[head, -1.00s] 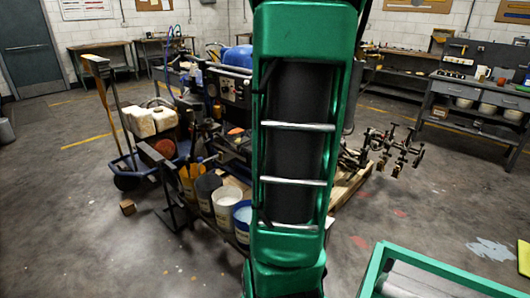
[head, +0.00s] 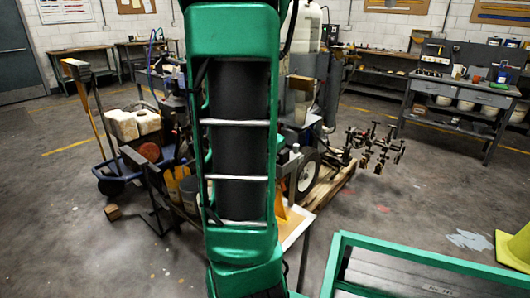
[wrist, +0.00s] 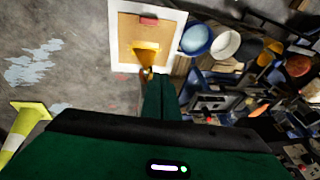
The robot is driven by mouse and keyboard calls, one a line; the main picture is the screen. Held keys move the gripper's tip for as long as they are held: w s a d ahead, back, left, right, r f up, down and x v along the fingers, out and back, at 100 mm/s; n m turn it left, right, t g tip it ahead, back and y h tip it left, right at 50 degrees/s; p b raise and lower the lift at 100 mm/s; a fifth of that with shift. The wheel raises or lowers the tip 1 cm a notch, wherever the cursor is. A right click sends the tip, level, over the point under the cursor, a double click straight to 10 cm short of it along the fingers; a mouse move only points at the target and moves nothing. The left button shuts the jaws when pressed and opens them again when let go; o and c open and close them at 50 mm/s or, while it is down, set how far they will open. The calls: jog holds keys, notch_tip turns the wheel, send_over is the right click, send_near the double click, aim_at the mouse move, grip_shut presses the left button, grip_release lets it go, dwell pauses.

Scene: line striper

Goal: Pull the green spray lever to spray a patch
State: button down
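The line striper (head: 308,172) stands behind my raised green arm in the head view, with a wheel and white tank parts showing; my arm covers much of it. I cannot make out the green spray lever in either view. My gripper (wrist: 152,76) shows in the wrist view as dark green fingers side by side, with only a thin seam between them. They look shut and nothing shows between them. Their tips lie in front of a tan board with a white border (wrist: 175,40), which carries an orange piece and a red block. I cannot tell the distance to it.
A green-framed cart or table (head: 335,262) stands at the front right, beside a yellow cone (head: 515,250). Buckets (wrist: 225,45) and a blue hand truck (head: 110,185) stand at the left of the striper. A workbench (head: 465,95) is at the back right.

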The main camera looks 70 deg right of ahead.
jog(key=shift+r, duration=0.8)
jog(key=v, duration=1.4)
jog(key=shift+d, duration=0.3)
